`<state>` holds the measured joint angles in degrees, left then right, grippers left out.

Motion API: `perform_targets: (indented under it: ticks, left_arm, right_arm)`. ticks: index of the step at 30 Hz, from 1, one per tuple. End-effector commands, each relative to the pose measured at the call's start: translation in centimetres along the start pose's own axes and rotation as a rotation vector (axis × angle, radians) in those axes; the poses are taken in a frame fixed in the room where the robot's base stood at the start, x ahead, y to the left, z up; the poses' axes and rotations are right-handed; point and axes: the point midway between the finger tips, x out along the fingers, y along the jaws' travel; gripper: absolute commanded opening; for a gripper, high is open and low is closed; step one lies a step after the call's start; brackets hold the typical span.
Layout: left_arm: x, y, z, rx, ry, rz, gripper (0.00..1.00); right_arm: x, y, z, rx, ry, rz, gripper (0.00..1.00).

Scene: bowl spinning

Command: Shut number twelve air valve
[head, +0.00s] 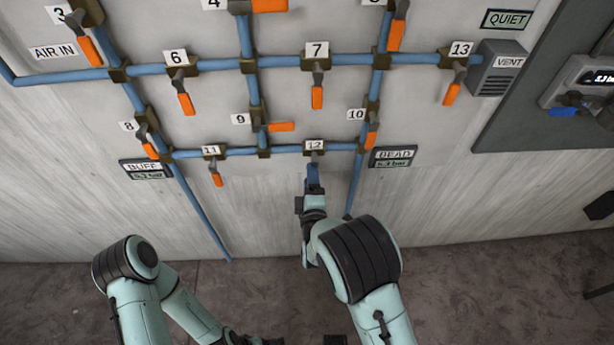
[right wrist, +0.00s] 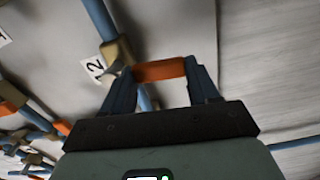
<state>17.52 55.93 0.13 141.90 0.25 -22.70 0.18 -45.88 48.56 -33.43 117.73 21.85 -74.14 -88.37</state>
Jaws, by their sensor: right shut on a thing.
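The number twelve valve sits on the lower horizontal blue pipe, under the white label 12 (head: 314,145). My right gripper (head: 313,180) reaches up to it from below and hides its handle in the head view. In the right wrist view, the orange handle (right wrist: 160,70) lies between the two blue fingers of the right gripper (right wrist: 163,83), which is shut on it. The handle points away from the brass valve body (right wrist: 115,52), crosswise to the blue pipe. My left arm is low at the left, and its jaws do not show.
Valve 11 (head: 215,170) is to the left and valve 10 (head: 371,130) to the upper right, with orange handles. Valve 9 (head: 270,127) is above left. The BEAD gauge (head: 393,157) is close on the right. The wall below the pipes is mostly bare.

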Motion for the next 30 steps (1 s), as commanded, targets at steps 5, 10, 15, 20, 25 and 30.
perform_targets:
  ticks: [5, 10, 15, 20, 25, 30]
  left_arm:
    - [-0.26, 0.03, 0.13, -0.001, -0.004, -0.001, 0.85]
    - [-0.34, 0.03, 0.18, -0.001, -0.005, -0.002, 0.85]
    - [-0.36, 0.03, 0.19, -0.001, -0.006, -0.002, 0.85]
    - [-0.35, 0.03, 0.19, -0.001, -0.006, -0.002, 0.85]
    - [-0.35, 0.03, 0.19, -0.001, -0.006, -0.002, 0.85]
    - [-0.36, 0.03, 0.19, -0.001, -0.006, -0.002, 0.85]
  right_arm:
    - [-0.02, 0.02, 0.33, -0.074, 0.002, 0.0, 0.05]
    - [-0.02, -0.03, 0.53, -0.108, 0.002, 0.0, 0.05]
    - [-0.02, -0.06, 0.59, -0.122, 0.002, -0.001, 0.05]
    - [-0.02, -0.07, 0.62, -0.124, 0.002, -0.001, 0.05]
    - [-0.02, -0.08, 0.64, -0.125, 0.001, -0.001, 0.66]
    - [-0.01, -0.07, 0.64, -0.122, 0.001, -0.001, 0.85]
